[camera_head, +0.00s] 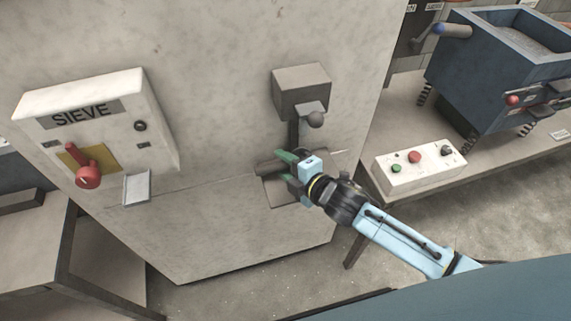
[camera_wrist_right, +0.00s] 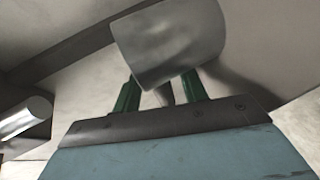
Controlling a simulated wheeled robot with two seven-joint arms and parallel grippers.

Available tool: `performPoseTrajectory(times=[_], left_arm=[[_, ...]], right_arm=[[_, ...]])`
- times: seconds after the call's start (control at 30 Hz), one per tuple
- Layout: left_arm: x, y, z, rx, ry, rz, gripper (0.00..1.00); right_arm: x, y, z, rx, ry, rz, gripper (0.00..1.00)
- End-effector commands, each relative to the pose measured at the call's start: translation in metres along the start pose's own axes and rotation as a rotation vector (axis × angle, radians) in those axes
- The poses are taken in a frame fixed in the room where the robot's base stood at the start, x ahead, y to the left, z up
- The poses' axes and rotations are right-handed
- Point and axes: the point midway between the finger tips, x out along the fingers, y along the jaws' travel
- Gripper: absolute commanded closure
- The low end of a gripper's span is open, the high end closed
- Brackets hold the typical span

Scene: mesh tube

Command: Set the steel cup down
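My right gripper (camera_head: 282,168) reaches from the lower right to the pale cabinet front. Its two green fingers stand apart. In the right wrist view the fingers (camera_wrist_right: 162,93) are also spread, with a thin grey stem between them and gaps on both sides. A large grey metal cylinder (camera_wrist_right: 168,42) covers the fingertips there; it may be the steel cup, but I cannot tell for sure. A grey cylinder (camera_head: 266,167) lies beside the fingers in the head view. My left gripper is out of view.
A grey block with a round knob (camera_head: 315,119) juts out above my right gripper. A SIEVE box with a red lever (camera_head: 88,176) is at left. A white button box (camera_head: 420,168) and a blue machine (camera_head: 490,70) stand on the right bench.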

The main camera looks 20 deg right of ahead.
Motion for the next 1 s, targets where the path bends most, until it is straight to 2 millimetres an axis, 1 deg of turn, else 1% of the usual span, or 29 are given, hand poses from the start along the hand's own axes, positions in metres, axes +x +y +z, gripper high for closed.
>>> performPoseTrajectory(times=[0.27,0.3,0.37,0.47,0.7,0.8,0.9,1.0], left_arm=[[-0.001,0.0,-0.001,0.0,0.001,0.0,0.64],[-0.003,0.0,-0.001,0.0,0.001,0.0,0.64],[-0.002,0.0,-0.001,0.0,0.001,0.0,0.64],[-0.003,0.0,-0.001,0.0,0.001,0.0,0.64],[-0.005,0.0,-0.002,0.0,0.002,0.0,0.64],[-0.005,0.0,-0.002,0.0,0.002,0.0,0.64],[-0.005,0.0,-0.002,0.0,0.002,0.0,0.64],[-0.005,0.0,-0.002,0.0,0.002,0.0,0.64]], right_arm=[[-0.001,0.002,0.0,0.0,0.0,0.0,0.58],[-0.001,0.004,-0.001,0.0,0.0,0.0,0.58],[-0.007,0.002,-0.001,0.0,0.001,-0.001,0.58],[-0.022,0.002,0.0,-0.001,0.001,-0.002,0.58],[-0.074,0.001,-0.001,0.0,0.001,-0.004,0.58],[-0.092,0.002,-0.001,0.0,0.001,-0.003,0.58],[-0.105,0.002,0.0,0.0,0.0,-0.002,0.58],[-0.114,0.002,0.0,0.001,0.0,-0.001,0.58]])
